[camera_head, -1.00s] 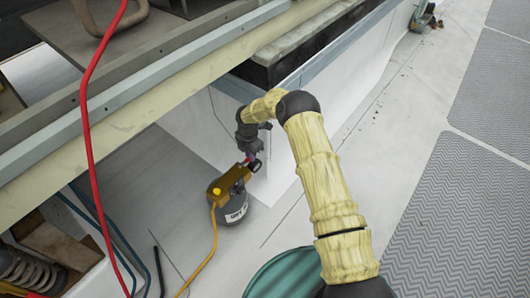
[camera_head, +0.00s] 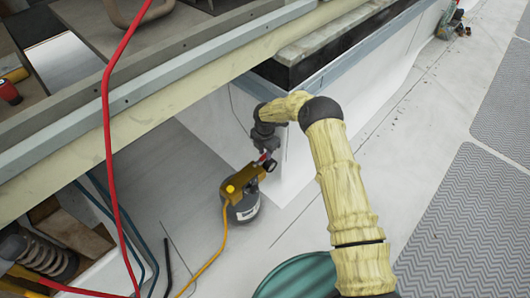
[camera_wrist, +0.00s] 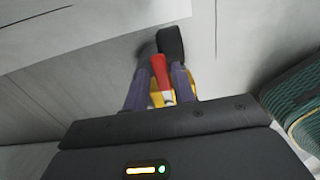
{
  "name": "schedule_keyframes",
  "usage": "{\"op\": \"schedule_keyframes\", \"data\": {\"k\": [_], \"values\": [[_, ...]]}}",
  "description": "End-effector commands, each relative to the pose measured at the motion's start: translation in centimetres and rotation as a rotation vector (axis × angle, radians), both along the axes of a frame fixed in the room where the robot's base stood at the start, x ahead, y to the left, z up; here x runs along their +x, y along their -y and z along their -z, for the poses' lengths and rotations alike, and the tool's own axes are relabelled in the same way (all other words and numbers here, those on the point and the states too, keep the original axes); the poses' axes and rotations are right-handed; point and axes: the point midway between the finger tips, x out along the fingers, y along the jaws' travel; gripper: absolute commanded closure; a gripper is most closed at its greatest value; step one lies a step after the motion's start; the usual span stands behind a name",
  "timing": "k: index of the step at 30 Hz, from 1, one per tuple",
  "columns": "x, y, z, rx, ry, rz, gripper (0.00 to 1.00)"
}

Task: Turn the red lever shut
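The red lever (camera_wrist: 160,74) stands between my gripper's two purple fingers (camera_wrist: 160,86) in the wrist view. The fingers flank it closely, but I cannot tell whether both press on it. In the head view my gripper (camera_head: 267,152) reaches down to the brass-yellow valve body (camera_head: 242,180), and the small red lever (camera_head: 263,158) shows at its fingertips. The lever's lower part is partly hidden by the fingers and the wrist housing.
A yellow hose (camera_head: 213,257) runs from the valve toward the front. A long beam (camera_head: 150,110) crosses above left, with a red hose (camera_head: 108,150) hanging over it. A white panel (camera_head: 295,150) stands close behind the gripper. A green round object (camera_head: 298,277) lies below the arm. Open floor lies right.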

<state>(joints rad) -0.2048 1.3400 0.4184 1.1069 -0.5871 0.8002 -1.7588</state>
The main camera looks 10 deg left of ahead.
Motion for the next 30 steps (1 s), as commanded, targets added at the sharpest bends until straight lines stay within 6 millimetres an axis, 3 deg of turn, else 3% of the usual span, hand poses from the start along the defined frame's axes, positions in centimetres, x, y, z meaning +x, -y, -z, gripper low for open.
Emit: {"op": "schedule_keyframes", "data": {"k": [8,13,30], "values": [[-0.2,-0.1,-0.1,0.001,-0.004,-0.001,0.75],[-0.2,-0.1,-1.5,0.001,-0.004,0.000,0.75],[-0.1,0.0,-12.6,0.000,-0.002,0.000,0.75]]}}
